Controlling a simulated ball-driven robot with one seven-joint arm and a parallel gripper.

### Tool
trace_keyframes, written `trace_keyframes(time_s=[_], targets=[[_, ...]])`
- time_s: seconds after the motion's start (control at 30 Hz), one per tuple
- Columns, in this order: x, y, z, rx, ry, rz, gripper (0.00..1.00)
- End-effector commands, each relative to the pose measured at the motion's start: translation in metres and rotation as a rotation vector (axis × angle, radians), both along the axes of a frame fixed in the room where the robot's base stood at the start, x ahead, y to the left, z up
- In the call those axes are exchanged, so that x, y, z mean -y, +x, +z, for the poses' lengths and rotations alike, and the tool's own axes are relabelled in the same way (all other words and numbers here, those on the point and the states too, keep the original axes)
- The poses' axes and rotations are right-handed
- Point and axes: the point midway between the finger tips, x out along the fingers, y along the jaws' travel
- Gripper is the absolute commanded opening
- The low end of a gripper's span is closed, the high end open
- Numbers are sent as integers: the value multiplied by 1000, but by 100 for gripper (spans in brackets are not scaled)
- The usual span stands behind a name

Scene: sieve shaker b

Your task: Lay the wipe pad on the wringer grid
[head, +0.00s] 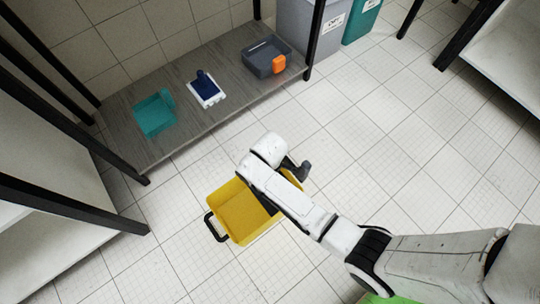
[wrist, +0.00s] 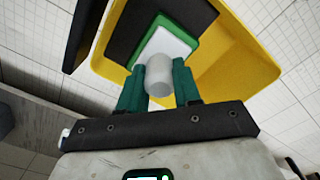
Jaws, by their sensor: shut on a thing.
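My gripper (wrist: 160,84) is shut on the light grey knob (wrist: 159,72) of the wipe pad (wrist: 172,43), which has a white top and a green edge. In the wrist view, the pad lies in front of the dark wringer grid (wrist: 125,28) at one end of the yellow bucket (wrist: 243,68). I cannot tell whether the pad touches the grid. In the head view, the yellow bucket (head: 240,213) stands on the floor under my arm. My arm hides the pad and my fingertips there, and most of the grid.
A low grey shelf (head: 172,131) holds a teal tray (head: 154,116), a blue and white item (head: 207,90) and a grey bin (head: 259,62) with an orange part. The bucket has a black handle (head: 213,229). Tiled floor is clear to the right.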

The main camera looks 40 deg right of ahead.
Motion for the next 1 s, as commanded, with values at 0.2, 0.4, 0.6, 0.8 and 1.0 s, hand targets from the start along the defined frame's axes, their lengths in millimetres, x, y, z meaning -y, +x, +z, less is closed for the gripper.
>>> trace_keyframes(time_s=[0.2, 0.4, 0.6, 0.8, 1.0], targets=[[0, 0, -26, -1, -1, -1, 0], [0, 0, -48, -1, 0, -2, 0], [0, 1, -63, 1, 0, -3, 0], [0, 1, -62, 0, 0, -3, 0], [0, 1, -64, 0, 0, -3, 40]])
